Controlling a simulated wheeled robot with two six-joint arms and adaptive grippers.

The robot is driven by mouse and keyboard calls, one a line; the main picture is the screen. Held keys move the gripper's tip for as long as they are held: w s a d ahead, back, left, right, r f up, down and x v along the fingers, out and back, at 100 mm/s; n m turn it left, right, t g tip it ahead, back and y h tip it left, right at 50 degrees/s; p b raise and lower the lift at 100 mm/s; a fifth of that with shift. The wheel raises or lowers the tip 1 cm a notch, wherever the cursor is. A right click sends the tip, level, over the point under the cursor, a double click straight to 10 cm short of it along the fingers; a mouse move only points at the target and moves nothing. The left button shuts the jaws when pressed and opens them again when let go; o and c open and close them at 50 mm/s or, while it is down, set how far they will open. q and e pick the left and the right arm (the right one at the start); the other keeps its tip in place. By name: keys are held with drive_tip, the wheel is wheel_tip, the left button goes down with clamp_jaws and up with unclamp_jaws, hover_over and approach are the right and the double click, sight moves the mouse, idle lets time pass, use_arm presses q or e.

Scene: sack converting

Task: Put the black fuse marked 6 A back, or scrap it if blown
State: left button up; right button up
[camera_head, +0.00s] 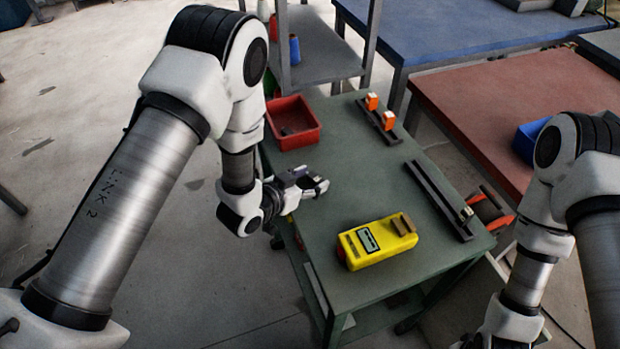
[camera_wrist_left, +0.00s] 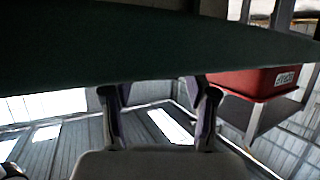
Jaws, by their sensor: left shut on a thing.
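My left gripper (camera_head: 318,187) is low over the left side of the green table (camera_head: 350,165). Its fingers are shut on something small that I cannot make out. In the left wrist view its two fingers (camera_wrist_left: 160,92) stand apart, and the held thing is not clear against the dark green surface. No 6 A marking can be read. A red bin (camera_head: 272,122) stands at the table's far left corner with something dark in it; its labelled side shows in the left wrist view (camera_wrist_left: 250,82). A yellow tester (camera_head: 365,256) with a display lies near the front. My right gripper is out of view.
A black rail (camera_head: 430,187) lies along the table's right side. A shorter rail farther back holds two orange blocks (camera_head: 372,101) (camera_head: 388,120). A blue bin (camera_head: 527,142) stands on the red table (camera_head: 500,95) at right. The green table's middle is clear.

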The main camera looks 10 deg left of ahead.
use_arm(q)
drive_tip(key=shift+d, duration=0.1)
drive_tip(key=shift+f, duration=0.15)
drive_tip(key=o, duration=1)
drive_tip(key=shift+c, duration=0.2)
drive_tip(key=shift+r, duration=0.25)
